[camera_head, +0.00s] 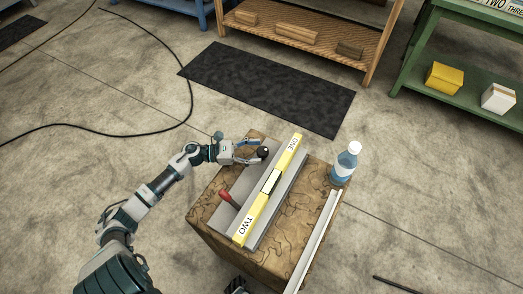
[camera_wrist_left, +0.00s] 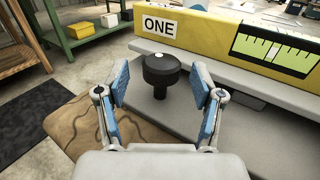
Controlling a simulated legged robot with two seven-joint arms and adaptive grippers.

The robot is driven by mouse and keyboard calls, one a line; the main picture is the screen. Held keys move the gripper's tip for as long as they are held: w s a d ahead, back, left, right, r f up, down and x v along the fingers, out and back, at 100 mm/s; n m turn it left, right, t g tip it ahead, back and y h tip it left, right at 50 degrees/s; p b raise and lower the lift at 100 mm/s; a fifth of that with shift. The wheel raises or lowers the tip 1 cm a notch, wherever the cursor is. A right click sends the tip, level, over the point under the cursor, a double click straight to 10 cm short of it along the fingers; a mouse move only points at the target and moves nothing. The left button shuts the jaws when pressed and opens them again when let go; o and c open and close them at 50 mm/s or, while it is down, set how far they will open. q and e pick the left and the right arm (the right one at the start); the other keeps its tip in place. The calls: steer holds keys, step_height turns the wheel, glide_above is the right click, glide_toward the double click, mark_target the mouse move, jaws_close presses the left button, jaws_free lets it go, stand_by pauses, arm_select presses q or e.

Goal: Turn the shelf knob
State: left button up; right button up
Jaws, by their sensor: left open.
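A black round knob (camera_head: 263,152) stands on the grey ledge of the shelf unit, near the end of the yellow bar marked ONE. In the left wrist view the knob (camera_wrist_left: 160,70) has a small white mark on top and stands upright on a short stem. My left gripper (camera_head: 252,152) is open at the knob. In the left wrist view the two blue-padded fingers (camera_wrist_left: 160,88) are spread to either side of the knob, with gaps on both sides. The yellow bar (camera_head: 269,186) also shows in the left wrist view (camera_wrist_left: 210,32).
A red lever (camera_head: 229,199) stands near the TWO end. A bottle (camera_head: 345,163) stands on the wooden block (camera_head: 208,212) to the right, beside a pale rail (camera_head: 314,243). A black mat (camera_head: 270,85) and shelving lie beyond.

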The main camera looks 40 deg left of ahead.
arm_select(q)
steer(key=v, duration=0.9)
steer(key=shift+s+a, duration=0.15)
steer(key=shift+a, duration=0.05)
